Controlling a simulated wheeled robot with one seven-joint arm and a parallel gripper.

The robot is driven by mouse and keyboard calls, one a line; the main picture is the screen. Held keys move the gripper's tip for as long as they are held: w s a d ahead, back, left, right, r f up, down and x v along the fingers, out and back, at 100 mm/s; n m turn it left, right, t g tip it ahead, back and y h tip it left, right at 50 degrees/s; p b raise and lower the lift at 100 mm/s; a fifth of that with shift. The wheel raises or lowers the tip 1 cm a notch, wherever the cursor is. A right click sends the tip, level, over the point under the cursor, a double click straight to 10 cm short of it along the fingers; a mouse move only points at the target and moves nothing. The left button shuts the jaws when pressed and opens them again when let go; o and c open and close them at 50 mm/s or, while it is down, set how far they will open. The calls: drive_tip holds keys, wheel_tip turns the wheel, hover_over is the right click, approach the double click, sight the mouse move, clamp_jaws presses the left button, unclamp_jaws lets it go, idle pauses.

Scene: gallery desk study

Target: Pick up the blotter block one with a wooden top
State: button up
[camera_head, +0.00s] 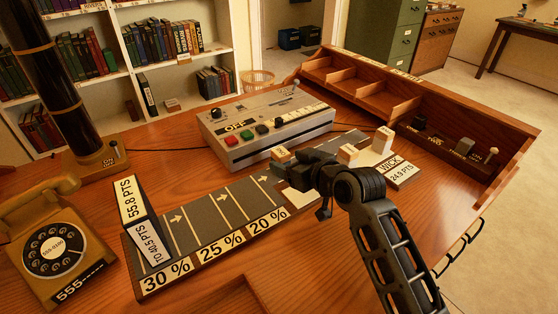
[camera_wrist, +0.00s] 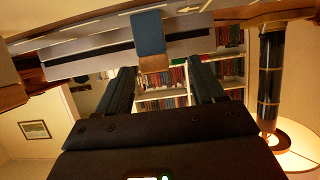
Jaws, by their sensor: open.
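In the wrist view, which is upside down, a blue-grey block (camera_wrist: 149,32) with a brown wooden-looking top (camera_wrist: 155,63) stands ahead, between the lines of the two fingers. In the head view, a small block with a tan top (camera_head: 281,155) stands just beyond my gripper (camera_head: 303,172); I cannot tell if it is the same block. Another pale block with a tan top (camera_head: 348,153) and a taller white block (camera_head: 382,139) stand right of the gripper. My gripper is low over the desk with its fingers apart and nothing between them. The arm hides part of the desk.
A grey button console (camera_head: 265,125) stands behind the blocks. A striped percentage board (camera_head: 215,222) lies to the left. A telephone (camera_head: 55,245) and black column (camera_head: 50,75) are further left. A wooden pigeonhole rack (camera_head: 405,108) borders the right.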

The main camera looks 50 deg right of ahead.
sight(286, 159)
drive_tip(key=x, duration=0.6)
drive_tip(key=shift+s+d, duration=0.15)
drive_tip(key=shift+d, duration=0.2)
drive_tip(key=c, duration=1.1)
